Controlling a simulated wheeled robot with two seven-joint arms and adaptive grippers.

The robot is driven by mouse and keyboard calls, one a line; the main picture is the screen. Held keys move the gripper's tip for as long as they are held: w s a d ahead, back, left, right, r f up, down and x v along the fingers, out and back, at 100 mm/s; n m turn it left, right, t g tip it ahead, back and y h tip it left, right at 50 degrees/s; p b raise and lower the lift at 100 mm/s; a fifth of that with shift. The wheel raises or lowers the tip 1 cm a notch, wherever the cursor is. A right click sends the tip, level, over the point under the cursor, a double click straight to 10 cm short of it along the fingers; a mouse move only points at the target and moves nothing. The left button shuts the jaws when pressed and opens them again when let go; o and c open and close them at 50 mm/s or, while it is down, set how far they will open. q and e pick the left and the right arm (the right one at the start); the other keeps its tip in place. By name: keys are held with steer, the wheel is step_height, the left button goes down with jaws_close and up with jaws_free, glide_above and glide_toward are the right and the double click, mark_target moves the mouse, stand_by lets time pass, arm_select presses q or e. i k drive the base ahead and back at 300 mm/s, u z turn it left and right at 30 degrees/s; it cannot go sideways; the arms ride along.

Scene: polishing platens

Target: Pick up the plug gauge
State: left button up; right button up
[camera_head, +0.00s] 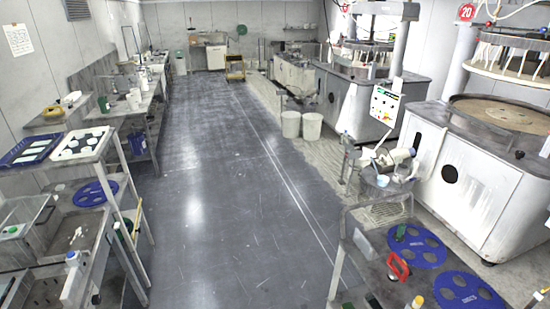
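I cannot single out the plug gauge with certainty. Small items lie on the cart at the lower right: a red-framed item (398,266), a dark green item (401,232) and a yellow-topped item (417,302) cut by the bottom edge. They are too small to identify surely. Neither of my grippers shows in the head view.
The right cart (362,262) also bears blue perforated discs (417,247). Shelving with a blue tray (30,150) and a white tray (82,144) stands at left. Polishing machines (475,165) line the right. White buckets (291,125) stand farther back. The floor aisle (215,190) is clear.

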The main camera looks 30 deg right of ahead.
mark_target(398, 236)
steer(key=z, duration=0.15)
steer(key=i, duration=1.75)
steer(key=z, duration=1.35)
steer(key=i, duration=1.05)
steer(key=z, duration=1.05)
